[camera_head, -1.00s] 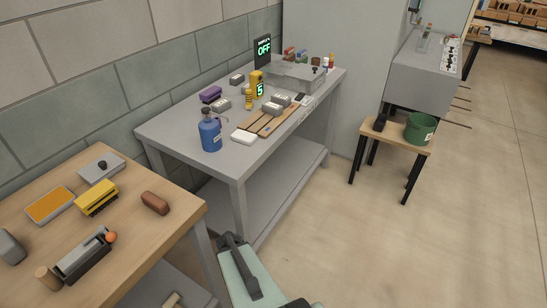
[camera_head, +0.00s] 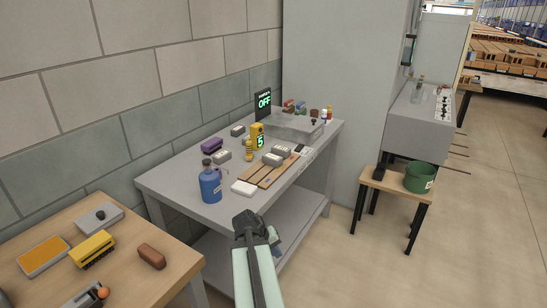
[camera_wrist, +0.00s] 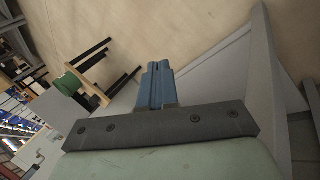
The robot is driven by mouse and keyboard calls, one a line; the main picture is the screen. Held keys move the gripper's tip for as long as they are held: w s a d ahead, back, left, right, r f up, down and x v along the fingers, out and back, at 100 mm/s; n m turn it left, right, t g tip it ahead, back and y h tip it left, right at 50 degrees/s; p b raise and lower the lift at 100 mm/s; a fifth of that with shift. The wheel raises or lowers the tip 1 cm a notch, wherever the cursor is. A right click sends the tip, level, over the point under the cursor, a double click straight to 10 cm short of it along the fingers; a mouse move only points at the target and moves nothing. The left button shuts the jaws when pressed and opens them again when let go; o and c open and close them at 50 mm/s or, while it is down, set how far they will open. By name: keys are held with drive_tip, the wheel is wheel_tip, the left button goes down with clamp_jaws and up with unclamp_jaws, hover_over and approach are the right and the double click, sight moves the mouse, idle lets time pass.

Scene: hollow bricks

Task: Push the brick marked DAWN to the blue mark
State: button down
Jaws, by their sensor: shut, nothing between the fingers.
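Several small grey bricks stand on the grey table (camera_head: 175,187) in the head view. One grey brick (camera_head: 222,156) is left of the yellow display, another (camera_head: 238,131) is farther back, and a pair (camera_head: 272,159) is by the wooden slats. I cannot read DAWN on any of them, and I cannot make out a blue mark. My gripper (camera_wrist: 156,68) shows in the wrist view with its blue fingers together and nothing between them. It is out over the floor beside a table edge, apart from the bricks.
A blue bottle (camera_head: 210,184), a white block (camera_head: 243,188), wooden slats (camera_head: 266,175), a purple object (camera_head: 212,144) and the yellow display (camera_head: 258,137) crowd the table. A wooden table (camera_head: 130,282) is at lower left. A stool with a green bucket (camera_head: 419,178) stands right.

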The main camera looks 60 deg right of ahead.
sight(274, 156)
drive_tip(key=w+d+r+m+t, duration=0.1)
drive_tip(key=w+d+r+m, duration=0.2)
drive_tip(key=d, duration=0.6)
drive_tip(key=w+d+r+m+t, duration=0.1)
drive_tip(key=w+d+r+m, duration=0.2)
drive_tip(key=w+d+r, duration=0.4)
drive_tip(key=w+d+r+m+t, duration=0.1)
drive_tip(key=w+d+r+m, duration=0.2)
drive_tip(key=d, duration=0.9)
drive_tip(key=shift+w+d+r, duration=0.15)
drive_tip(key=shift+w+r, duration=0.5)
drive_tip(key=shift+w+d+r, duration=0.15)
drive_tip(key=shift+w+r, duration=0.45)
drive_tip(key=shift+r, duration=0.05)
drive_tip(key=w+a+y, duration=0.1)
drive_tip(key=w, duration=0.2)
drive_tip(key=w+a+r+m+y, duration=0.1)
drive_tip(key=w, duration=0.2)
drive_tip(key=w+a, duration=0.1)
drive_tip(key=w, duration=0.1)
drive_tip(key=shift+w+r+y, duration=0.15)
drive_tip(key=shift+w+y, duration=0.25)
drive_tip(key=d, duration=1.2)
drive_tip(key=shift+s+d, duration=0.1)
drive_tip(key=shift+s, duration=0.25)
drive_tip(key=shift+a+f, duration=0.25)
drive_tip(key=shift+f, duration=0.3)
drive_tip(key=shift+s+f, duration=0.1)
drive_tip(key=shift+f, duration=0.25)
drive_tip(key=shift+a, duration=0.1)
